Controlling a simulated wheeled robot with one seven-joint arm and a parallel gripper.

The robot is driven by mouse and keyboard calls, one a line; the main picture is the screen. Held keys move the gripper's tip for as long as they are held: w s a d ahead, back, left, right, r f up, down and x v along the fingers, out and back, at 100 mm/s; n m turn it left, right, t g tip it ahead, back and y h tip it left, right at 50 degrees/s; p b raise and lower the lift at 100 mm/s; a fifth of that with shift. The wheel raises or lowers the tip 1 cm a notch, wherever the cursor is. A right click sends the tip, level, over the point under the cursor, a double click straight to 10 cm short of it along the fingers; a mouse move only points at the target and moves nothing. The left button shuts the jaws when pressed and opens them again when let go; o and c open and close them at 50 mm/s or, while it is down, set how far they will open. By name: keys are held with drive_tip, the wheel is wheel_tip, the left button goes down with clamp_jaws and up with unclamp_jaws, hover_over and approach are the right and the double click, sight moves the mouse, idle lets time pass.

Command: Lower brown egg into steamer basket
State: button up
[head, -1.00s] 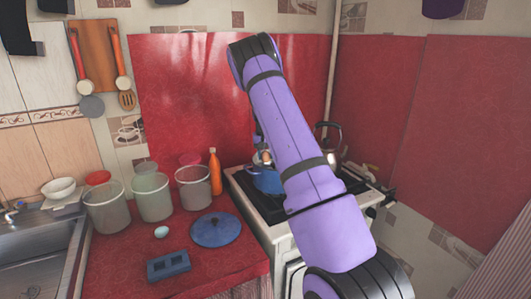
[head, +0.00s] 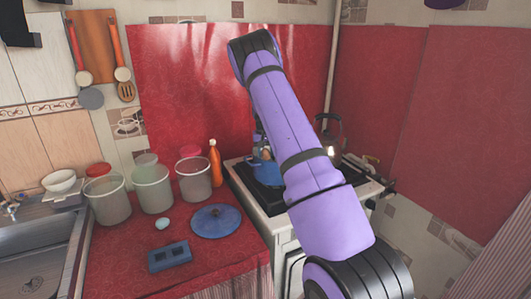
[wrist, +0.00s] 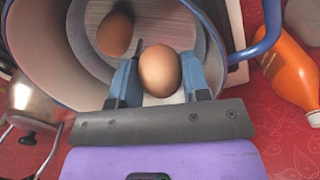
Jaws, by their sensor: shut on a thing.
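My gripper (wrist: 160,80) is shut on a brown egg (wrist: 160,68), with one blue finger on each side of it. In the wrist view the held egg is over the grey steamer basket (wrist: 165,20) inside the blue pot (wrist: 42,42). I cannot tell whether it touches the basket. A second brown egg (wrist: 115,34) lies in the basket, left of the held one.
A kettle (head: 330,138) stands behind the pot, and an orange bottle (head: 215,163) is left of the stove. The red counter holds several canisters (head: 152,190), a blue lid (head: 216,221), a pale egg (head: 162,223) and a blue holder (head: 169,256).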

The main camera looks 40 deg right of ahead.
drive_tip(key=shift+f, duration=0.3)
idle(0.4)
drive_tip(key=o, duration=0.7)
drive_tip(key=shift+r, duration=0.15)
drive_tip(key=r, duration=1)
drive_tip(key=shift+w+a+r, duration=0.15)
drive_tip(key=shift+a+r, duration=0.05)
drive_tip(key=shift+r, duration=0.1)
